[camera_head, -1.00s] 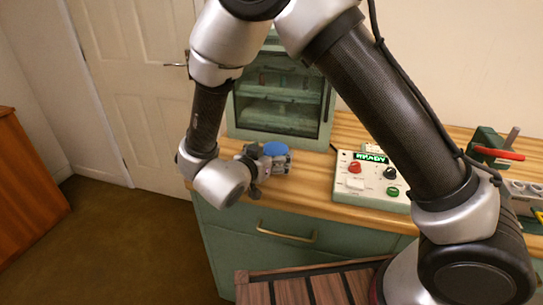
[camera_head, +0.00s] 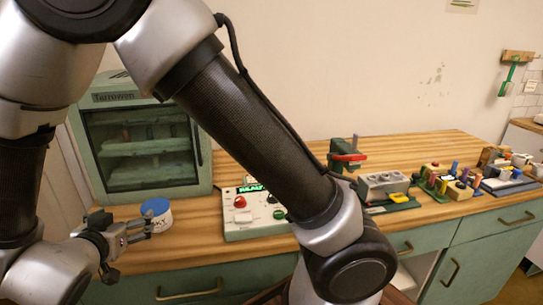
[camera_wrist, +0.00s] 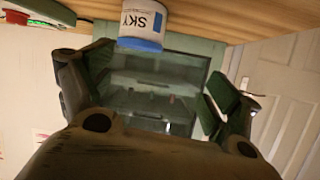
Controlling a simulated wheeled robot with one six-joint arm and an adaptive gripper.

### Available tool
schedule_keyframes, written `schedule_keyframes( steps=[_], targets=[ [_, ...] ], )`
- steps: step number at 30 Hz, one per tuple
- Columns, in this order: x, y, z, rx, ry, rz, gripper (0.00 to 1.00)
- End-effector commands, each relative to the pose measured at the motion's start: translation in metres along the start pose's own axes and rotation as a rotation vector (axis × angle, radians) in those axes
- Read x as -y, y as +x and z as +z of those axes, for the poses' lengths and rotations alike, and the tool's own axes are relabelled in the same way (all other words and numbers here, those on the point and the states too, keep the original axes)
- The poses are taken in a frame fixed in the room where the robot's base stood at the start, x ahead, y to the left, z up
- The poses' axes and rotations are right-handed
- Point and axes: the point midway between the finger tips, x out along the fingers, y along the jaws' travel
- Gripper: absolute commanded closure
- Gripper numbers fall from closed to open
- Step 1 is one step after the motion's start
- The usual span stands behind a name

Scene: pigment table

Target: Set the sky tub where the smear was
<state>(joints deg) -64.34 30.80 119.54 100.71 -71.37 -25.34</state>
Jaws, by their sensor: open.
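The sky tub (camera_head: 156,214) is a small white tub with a blue lid, standing upright on the wooden worktop (camera_head: 190,252). In the wrist view, which is upside down, the tub (camera_wrist: 143,24) shows its "SKY" label and blue lid at the top edge. My gripper (camera_head: 146,228) is open and empty, close beside the tub at the worktop's left end. In the wrist view its two fingers (camera_wrist: 158,88) are spread wide, with the tub ahead of them and not gripped. I cannot make out a smear on the worktop.
A green glass-fronted cabinet (camera_head: 145,140) stands behind the tub. A control box (camera_head: 250,212) with red and green buttons is to the right. Farther right are a grey block (camera_head: 383,185) and several coloured pieces in racks (camera_head: 445,182). My arm hides part of the worktop.

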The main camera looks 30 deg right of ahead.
Motion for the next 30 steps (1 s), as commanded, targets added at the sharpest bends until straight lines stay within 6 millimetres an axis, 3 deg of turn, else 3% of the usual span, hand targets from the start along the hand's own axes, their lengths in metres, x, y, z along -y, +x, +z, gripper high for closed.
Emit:
schedule_keyframes(
  steps=[3,5,8,10,14,15,21,22,25,27,30],
  targets=[
    [0.024,0.039,-0.057,0.123,0.122,-0.193,0.10],
    [0.032,0.054,-0.092,0.190,0.164,-0.320,0.10],
    [0.023,0.062,-0.146,0.291,0.174,-0.512,0.10],
    [0.000,0.057,-0.176,0.354,0.135,-0.616,0.10],
    [-0.078,0.036,-0.207,0.472,-0.011,-0.707,0.10],
    [-0.110,0.028,-0.210,0.511,-0.070,-0.702,0.10],
    [-0.276,-0.018,-0.198,0.705,-0.318,-0.496,0.10],
    [-0.296,-0.025,-0.195,0.729,-0.342,-0.457,0.10],
    [-0.344,-0.043,-0.188,0.787,-0.389,-0.351,0.10],
    [-0.363,-0.051,-0.186,0.812,-0.407,-0.304,0.10],
    [-0.374,-0.056,-0.184,0.828,-0.416,-0.275,0.10]
  ],
)
